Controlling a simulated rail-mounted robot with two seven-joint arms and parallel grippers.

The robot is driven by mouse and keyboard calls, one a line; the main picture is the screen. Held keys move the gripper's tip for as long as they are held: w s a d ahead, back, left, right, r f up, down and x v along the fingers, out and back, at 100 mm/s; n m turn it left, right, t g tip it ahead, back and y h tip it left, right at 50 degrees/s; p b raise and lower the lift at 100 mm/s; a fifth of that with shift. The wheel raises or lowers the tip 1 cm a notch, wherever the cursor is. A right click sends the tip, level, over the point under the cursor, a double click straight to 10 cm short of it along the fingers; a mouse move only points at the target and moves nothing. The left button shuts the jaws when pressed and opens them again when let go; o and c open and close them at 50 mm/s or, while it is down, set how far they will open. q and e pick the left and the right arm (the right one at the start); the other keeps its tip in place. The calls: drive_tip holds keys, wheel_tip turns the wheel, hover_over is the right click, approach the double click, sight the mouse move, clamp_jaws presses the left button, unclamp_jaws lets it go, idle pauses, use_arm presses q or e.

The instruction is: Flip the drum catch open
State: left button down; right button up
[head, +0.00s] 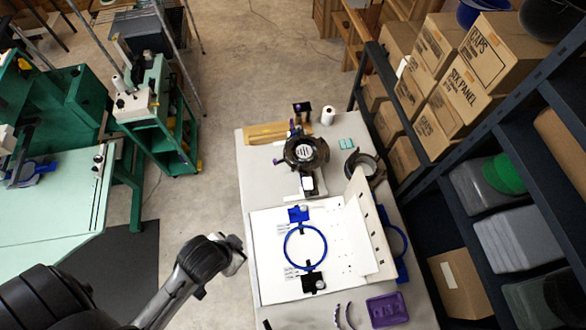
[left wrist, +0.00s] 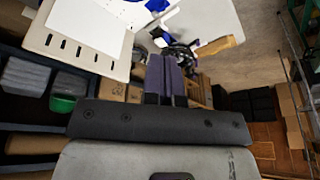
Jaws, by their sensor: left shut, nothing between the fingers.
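A black round drum (head: 306,152) stands on a jig near the back of the grey table (head: 262,190), with a white piece (head: 308,184) in front of it. I cannot make out its catch clearly. In the left wrist view the dark drum fixture (left wrist: 182,52) shows small beyond the fingers, partly hidden by them. My left gripper (head: 238,254) is beside the table's left edge, apart from the drum and toward the viewer. Its fingers (left wrist: 166,80) are together and empty in the left wrist view. My right gripper is not in view.
A white board with a blue hoop (head: 288,232) lies in front of the drum, with an upright slotted panel (head: 370,225) at its right. A dark open ring (head: 362,164) and a white roll (head: 328,116) are nearby.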

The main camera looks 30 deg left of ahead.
use_arm(q)
drive_tip(key=shift+s, duration=0.15)
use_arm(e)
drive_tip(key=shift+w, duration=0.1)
use_arm(q)
drive_tip(key=w+a+f+m+t+y+b, duration=0.1)
drive_tip(key=w+a+f+t+y+b, duration=0.3)
drive_tip(key=w+f+b, duration=0.65)
drive_tip(key=w+a+f+m+t+y+b, duration=0.1)
drive_tip(key=w+a+f+t+y+b, duration=0.15)
drive_tip(key=w+a+f+b, duration=0.75)
use_arm(e)
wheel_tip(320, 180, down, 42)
drive_tip(key=b, duration=2.1)
use_arm(q)
drive_tip(key=w+d+f+m+t, duration=0.2)
drive_tip(key=w+f+m+t, duration=0.1)
drive_tip(key=f, duration=0.6)
drive_tip(key=w+d+f+m+t, duration=0.3)
drive_tip(key=w+f+m, duration=0.3)
drive_tip(key=f, duration=0.3)
drive_tip(key=shift+w+d+y, duration=0.25)
drive_tip(key=shift+w+y, duration=0.2)
drive_tip(key=shift+w, duration=0.3)
drive_tip(key=shift+w, duration=0.1)
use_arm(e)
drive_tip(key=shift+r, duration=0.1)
